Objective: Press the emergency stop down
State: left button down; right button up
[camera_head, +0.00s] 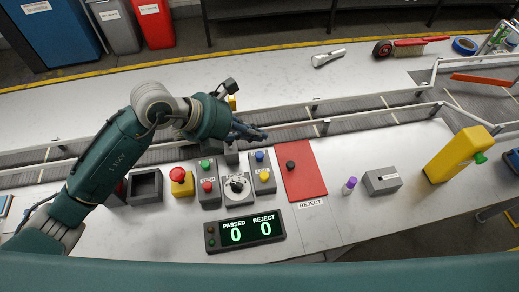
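The emergency stop (177,174) is a red mushroom button on a small yellow box (183,188). It stands on the light table, left of the other control boxes. My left arm reaches in from the left and passes above and behind the button. My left gripper (260,133) is to the right of and beyond the button, over the conveyor side, apart from it. Its dark fingers point right, and I cannot tell whether they are open or shut. I see nothing held. My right gripper is not in view.
Right of the stop are button boxes (208,193), a dial (237,186), and a red reject mat (301,177). A counter display (245,231) reads 0 and 0. A dark open box (146,186) is to the left.

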aim_at(177, 174)
jog(key=k, duration=1.5)
